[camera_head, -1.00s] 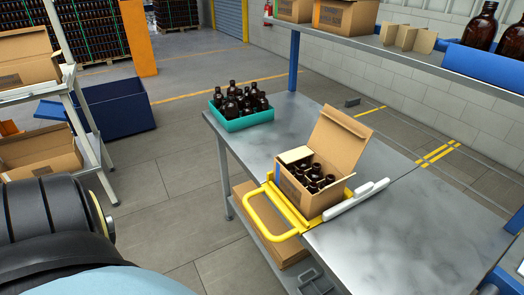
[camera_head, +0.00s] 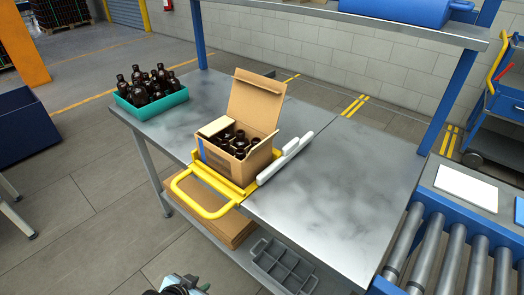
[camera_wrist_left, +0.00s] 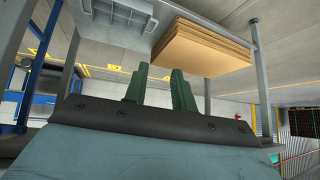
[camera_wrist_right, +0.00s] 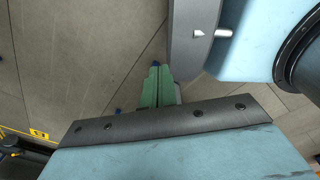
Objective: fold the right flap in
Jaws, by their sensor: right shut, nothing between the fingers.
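An open cardboard box (camera_head: 238,150) stands on the metal table in the head view, filled with dark amber bottles (camera_head: 232,143). A tall flap (camera_head: 254,104) stands upright at its far side. A small pale flap (camera_head: 214,126) lies inward at the left end. I cannot clearly make out a separate right flap. My left gripper (camera_head: 186,284) is at the bottom edge of the head view, well short of the box; its fingers (camera_wrist_left: 158,75) are apart and empty in its wrist view. My right gripper (camera_wrist_right: 159,72) shows only in its wrist view, fingers together, over floor.
A yellow frame with a handle (camera_head: 208,200) holds the box, with white bars (camera_head: 286,157) on its right. A teal crate of bottles (camera_head: 152,103) is at the table's left end. The table's right half (camera_head: 345,195) is clear. A roller conveyor (camera_head: 440,250) lies further right.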

